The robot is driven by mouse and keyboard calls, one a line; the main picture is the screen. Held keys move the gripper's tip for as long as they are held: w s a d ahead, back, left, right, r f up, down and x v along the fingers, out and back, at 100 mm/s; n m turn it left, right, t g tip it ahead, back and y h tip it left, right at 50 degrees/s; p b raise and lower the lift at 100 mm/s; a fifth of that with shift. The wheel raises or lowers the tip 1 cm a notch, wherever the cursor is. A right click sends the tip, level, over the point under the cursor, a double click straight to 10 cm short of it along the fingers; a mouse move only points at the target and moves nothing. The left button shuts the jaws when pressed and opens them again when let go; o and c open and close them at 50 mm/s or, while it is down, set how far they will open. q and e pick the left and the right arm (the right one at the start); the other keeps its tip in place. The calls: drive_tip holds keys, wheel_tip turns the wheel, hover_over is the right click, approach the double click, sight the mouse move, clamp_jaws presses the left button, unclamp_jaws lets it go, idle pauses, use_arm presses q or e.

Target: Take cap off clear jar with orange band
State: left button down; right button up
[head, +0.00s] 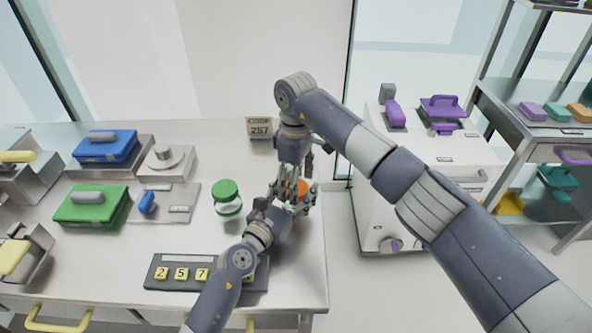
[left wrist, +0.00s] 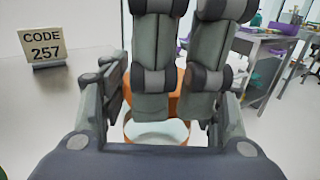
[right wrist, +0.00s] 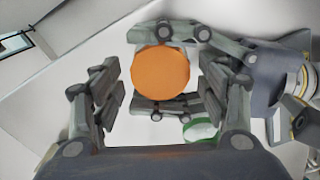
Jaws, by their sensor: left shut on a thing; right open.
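The clear jar with the orange band (left wrist: 157,131) stands near the right edge of the counter, mostly hidden by my grippers. Its orange cap (right wrist: 161,72) shows from above in the right wrist view and as a small orange patch in the head view (head: 296,188). My left gripper (head: 291,197) is shut on the jar from the near side. My right gripper (right wrist: 160,92) is above, pointing down, its fingers open on both sides of the cap with gaps to it. Whether the cap sits tight on the jar cannot be told.
A jar with a green lid (head: 227,197) stands left of my left gripper. A "CODE 257" sign (head: 259,127) stands behind. Green (head: 92,205) and blue (head: 105,148) lidded boxes are at left.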

drive_tip(key=shift+f, duration=0.3)
drive_tip(key=c, duration=1.1)
drive_tip(key=o, duration=1.2)
drive_tip(key=shift+c, duration=0.2)
drive_tip(key=shift+r, duration=2.25)
use_arm(q)
drive_tip(key=shift+c, duration=2.4)
unclamp_jaws()
